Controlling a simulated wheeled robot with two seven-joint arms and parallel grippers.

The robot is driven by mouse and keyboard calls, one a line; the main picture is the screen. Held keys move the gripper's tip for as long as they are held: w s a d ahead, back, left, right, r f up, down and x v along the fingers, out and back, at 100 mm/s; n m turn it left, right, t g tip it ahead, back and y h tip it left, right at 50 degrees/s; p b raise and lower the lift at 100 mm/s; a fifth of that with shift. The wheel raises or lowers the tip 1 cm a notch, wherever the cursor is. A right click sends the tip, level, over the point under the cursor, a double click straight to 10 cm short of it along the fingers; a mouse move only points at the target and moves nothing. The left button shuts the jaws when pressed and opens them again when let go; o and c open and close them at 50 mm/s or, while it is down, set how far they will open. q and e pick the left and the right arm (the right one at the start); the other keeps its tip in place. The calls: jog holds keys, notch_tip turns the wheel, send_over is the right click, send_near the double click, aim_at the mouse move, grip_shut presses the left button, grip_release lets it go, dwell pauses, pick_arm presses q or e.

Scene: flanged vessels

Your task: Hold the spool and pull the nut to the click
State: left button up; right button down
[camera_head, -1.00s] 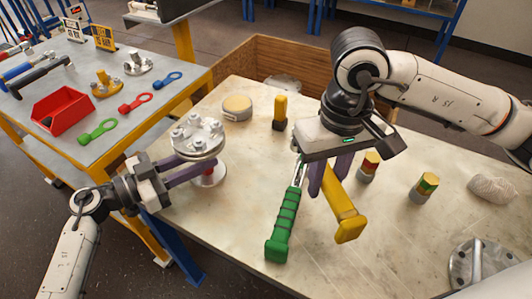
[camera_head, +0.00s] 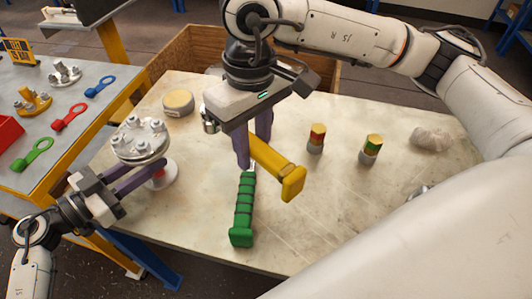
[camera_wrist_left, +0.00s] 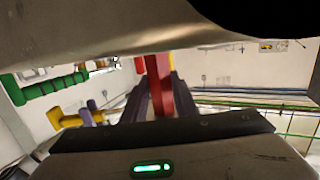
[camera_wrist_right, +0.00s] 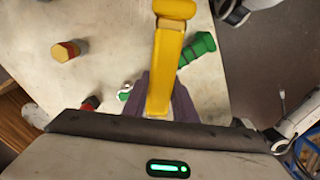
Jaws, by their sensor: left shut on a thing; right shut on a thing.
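The spool (camera_head: 140,142) stands upright on the near left of the table, a metal flange with several bolts and nuts (camera_head: 157,124) on top. My left gripper (camera_head: 158,172) is shut on its red neck below the flange; the red neck (camera_wrist_left: 158,85) also shows between the fingers in the left wrist view. My right gripper (camera_head: 253,152) is shut on a yellow-handled tool (camera_head: 276,166), apart from the spool and to its right. The tool also shows in the right wrist view (camera_wrist_right: 165,65). Its far end is hidden behind the fingers.
A green-handled tool (camera_head: 243,212) lies just below my right gripper. Two banded pegs (camera_head: 316,138) (camera_head: 371,149), a pale bundle (camera_head: 431,139) and a round tin (camera_head: 178,102) stand farther off. A side table (camera_head: 80,125) holds ring spanners.

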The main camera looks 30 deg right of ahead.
jog(key=w+a+r+n, duration=0.3)
jog(key=a+r+n, duration=0.3)
jog(key=a+r, duration=0.25)
jog(key=shift+d+f, duration=0.2)
jog(key=shift+f, duration=1.7)
jog(key=shift+f, duration=0.2)
jog(key=shift+f, duration=1.05)
jog(key=shift+a, duration=0.1)
pick_arm(q)
jog(key=o, duration=1)
pick_arm(e)
jog(key=shift+m, duration=0.3)
jog(key=r, duration=0.5)
jog(key=shift+s+a, duration=0.3)
jog(key=shift+s, duration=0.05)
